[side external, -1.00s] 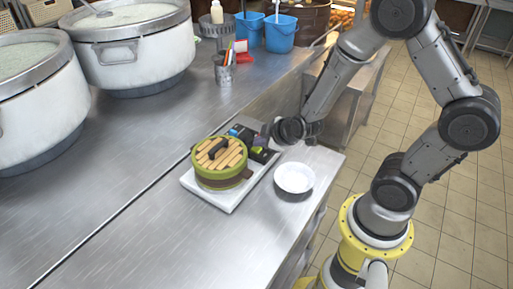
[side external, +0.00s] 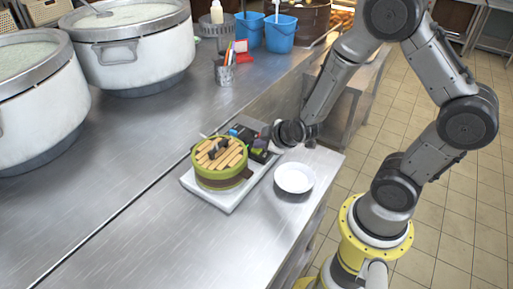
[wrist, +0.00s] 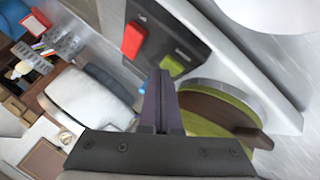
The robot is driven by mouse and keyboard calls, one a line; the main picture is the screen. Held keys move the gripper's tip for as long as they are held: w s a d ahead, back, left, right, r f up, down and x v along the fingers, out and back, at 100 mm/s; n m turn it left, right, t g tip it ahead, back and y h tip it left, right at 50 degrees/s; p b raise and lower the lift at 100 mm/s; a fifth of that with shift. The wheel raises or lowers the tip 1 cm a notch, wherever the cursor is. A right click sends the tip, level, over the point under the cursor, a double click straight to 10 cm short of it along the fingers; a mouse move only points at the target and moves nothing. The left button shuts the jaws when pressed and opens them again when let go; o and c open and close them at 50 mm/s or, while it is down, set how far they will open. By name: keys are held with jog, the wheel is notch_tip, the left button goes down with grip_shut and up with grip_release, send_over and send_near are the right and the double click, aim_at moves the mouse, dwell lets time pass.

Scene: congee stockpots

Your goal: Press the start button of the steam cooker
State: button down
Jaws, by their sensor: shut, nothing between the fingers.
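The steam cooker (side external: 220,178) is a round green and brown pot with a slatted wooden lid, set on a white base. Its black control panel (wrist: 150,18) lies beside the pot, on the side toward my arm. In the wrist view the panel carries a red button (wrist: 133,39) and a green button (wrist: 173,65); their labels are too small to read. My gripper (wrist: 160,76) is shut and empty. Its fingertips overlap the panel edge in the wrist view, close beside the green button; I cannot tell whether they touch it. In the side view my gripper (side external: 268,138) partly hides the panel.
A white bowl (side external: 294,178) stands near the counter edge, right of the cooker. Two large stockpots (side external: 135,50) fill the back left. A cup of pens (side external: 223,72) and blue buckets (side external: 279,34) stand behind. The steel counter (side external: 110,215) is clear at the front left.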

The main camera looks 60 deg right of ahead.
aim_at(260, 151)
jog(key=shift+r, duration=0.85)
jog(key=shift+r, duration=0.15)
jog(key=shift+r, duration=2.35)
